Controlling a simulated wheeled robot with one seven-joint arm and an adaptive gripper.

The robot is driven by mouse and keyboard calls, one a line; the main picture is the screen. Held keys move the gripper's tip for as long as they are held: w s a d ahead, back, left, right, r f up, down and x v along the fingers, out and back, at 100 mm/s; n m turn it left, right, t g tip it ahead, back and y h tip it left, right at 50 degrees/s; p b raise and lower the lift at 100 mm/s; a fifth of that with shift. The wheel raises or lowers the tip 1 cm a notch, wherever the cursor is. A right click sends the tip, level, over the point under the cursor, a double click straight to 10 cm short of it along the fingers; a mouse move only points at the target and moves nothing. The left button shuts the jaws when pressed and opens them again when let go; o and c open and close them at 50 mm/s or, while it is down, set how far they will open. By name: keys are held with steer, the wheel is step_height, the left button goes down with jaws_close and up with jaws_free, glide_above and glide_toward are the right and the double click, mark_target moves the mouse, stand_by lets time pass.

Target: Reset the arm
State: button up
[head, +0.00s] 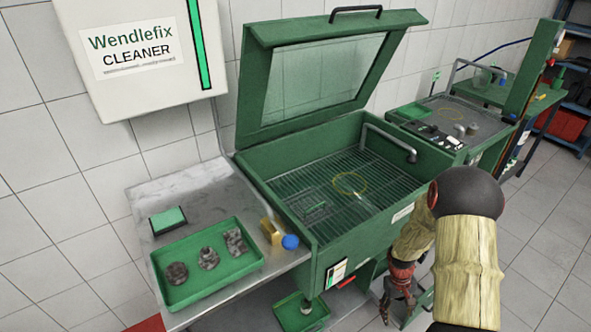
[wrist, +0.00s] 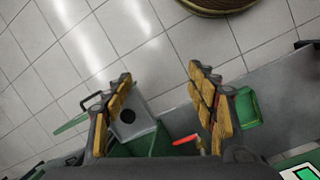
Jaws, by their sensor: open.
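My gripper (head: 397,300) hangs low in front of the green cleaner cabinet, at the lower right of the head view, below the basin rim. In the wrist view my gripper (wrist: 160,78) is open, its two yellow-padded fingers wide apart with nothing between them but floor and lower green parts. My arm bends down from the right of the head view. No other object is named by the task.
The green wash basin (head: 335,250) has its windowed lid (head: 325,80) raised. To its left, a metal table (head: 165,192) bears a green tray (head: 236,224) with 3 dark parts. A second green bench (head: 470,105) stands behind right. Tiled floor (head: 550,225) at right is clear.

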steer(key=s+a+r+t, duration=0.2)
steer(key=s+a+r, duration=0.3)
steer(key=r, duration=1)
steer(key=s+a+r+m+t+y+p, duration=0.1)
steer(key=s+a+r+t, duration=0.2)
steer(key=r, duration=1.3)
steer(key=s+a+r+t+p, duration=0.1)
steer(key=s+a+r+t, duration=0.1)
steer(key=s+a+r, duration=0.5)
steer(key=s+r, duration=0.4)
steer(key=r, duration=0.5)
steer(key=shift+a+r+t+y, duration=0.2)
steer(key=shift+t+y, duration=0.1)
steer(key=shift+t, duration=0.1)
steer(key=shift+w, duration=0.1)
steer(key=shift+c, duration=0.5)
